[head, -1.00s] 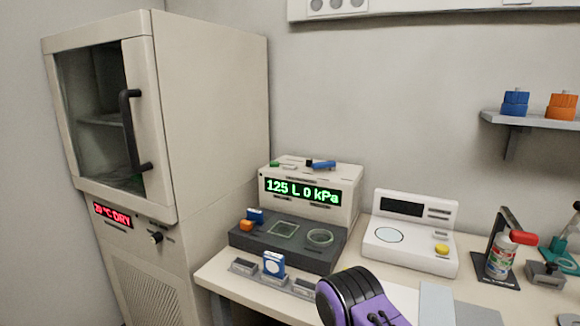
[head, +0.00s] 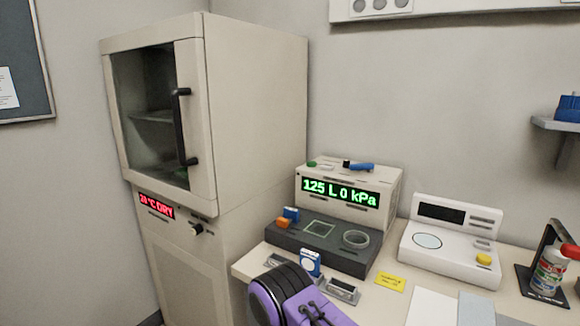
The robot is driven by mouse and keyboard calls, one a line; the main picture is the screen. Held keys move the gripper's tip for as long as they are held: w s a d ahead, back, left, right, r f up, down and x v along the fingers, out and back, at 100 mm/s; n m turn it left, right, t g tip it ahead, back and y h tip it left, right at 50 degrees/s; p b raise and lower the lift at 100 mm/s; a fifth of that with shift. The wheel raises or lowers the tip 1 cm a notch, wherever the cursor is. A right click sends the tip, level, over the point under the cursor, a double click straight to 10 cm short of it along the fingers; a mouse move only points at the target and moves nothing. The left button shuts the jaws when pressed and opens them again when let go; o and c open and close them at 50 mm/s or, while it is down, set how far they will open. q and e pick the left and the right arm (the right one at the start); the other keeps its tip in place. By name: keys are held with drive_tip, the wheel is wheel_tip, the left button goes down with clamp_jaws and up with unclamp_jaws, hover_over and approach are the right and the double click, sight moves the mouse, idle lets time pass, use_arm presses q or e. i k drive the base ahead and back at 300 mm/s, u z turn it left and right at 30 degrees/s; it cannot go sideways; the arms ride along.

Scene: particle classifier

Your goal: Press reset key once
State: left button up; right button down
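No key is legibly marked reset. The beige instrument (head: 385,208) stands on the bench with a green display (head: 340,191) reading "125 L 0 kPa". On its top are a small green piece (head: 312,164) and a blue lever-like piece (head: 361,167). Its dark base (head: 340,254) carries a green-outlined square and a round ring. The white device (head: 450,258) to its right has a blank screen and a yellow round button (head: 483,258). A purple and black part of my arm (head: 292,297) shows at the bottom, in front of the bench. Neither gripper's fingers are visible.
A beige cabinet (head: 255,110) with a glass door and black handle (head: 182,128) stands left, showing a red "DRY" display. A blue-framed piece (head: 310,262) stands before the dark base. A yellow label (head: 390,282) lies on the bench. A red-capped bottle (head: 549,272) is at right.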

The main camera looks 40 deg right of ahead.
sight(326, 167)
drive_tip(key=i, duration=0.35)
drive_tip(key=z, duration=1.1)
